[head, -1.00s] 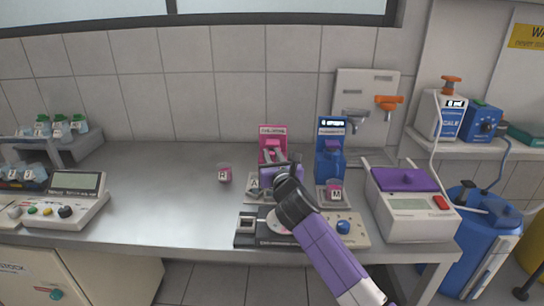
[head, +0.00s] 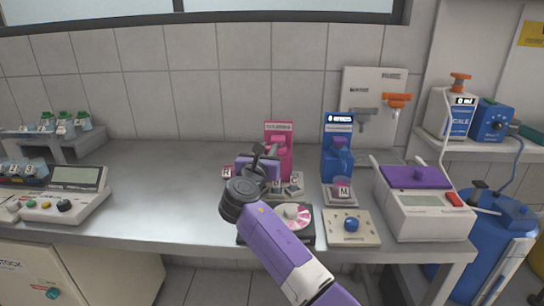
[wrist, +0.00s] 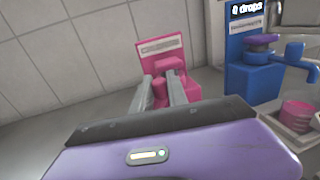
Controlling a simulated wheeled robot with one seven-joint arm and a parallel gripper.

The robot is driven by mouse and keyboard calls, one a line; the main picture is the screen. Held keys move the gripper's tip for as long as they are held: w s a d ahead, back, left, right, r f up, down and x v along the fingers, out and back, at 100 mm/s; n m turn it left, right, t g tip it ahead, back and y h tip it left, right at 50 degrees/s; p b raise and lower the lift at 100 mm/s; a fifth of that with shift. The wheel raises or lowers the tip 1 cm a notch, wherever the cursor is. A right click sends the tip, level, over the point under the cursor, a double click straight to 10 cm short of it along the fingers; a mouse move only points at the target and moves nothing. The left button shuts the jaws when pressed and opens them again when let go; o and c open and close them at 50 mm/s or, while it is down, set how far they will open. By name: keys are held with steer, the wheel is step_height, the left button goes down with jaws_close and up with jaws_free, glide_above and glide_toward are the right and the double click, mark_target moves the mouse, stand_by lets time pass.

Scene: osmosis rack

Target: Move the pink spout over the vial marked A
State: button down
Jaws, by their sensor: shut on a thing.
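The pink dispenser (head: 284,160) stands at the back of the bench and also shows in the wrist view (wrist: 155,50). My gripper (head: 270,150) is at its front, with its two fingers (wrist: 168,92) closed on the pink spout (wrist: 160,93), between them in the wrist view. In the head view my gripper partly covers the spout. A small tray (head: 297,192) in front of the dispenser holds vials, with labels that look like B and C. The vial marked A is not clearly visible, and I cannot tell which vial the spout is above.
A blue dispenser (head: 337,155) stands right of the pink one, with a vial marked M (head: 342,188) under it. A vial marked R (head: 228,172) is just left of my gripper.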

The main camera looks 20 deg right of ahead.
steer(key=shift+w+a+m+g+h, duration=0.25)
steer(key=shift+m+g+h, duration=0.35)
steer(key=shift+h, duration=0.4)
steer(key=shift+w, duration=0.1)
steer(key=c, duration=1.3)
jaws_free()
steer(key=v, duration=0.7)
steer(key=shift+s+a+p, duration=0.25)
steer(key=shift+s+p, duration=0.05)
steer(key=shift+p, duration=0.15)
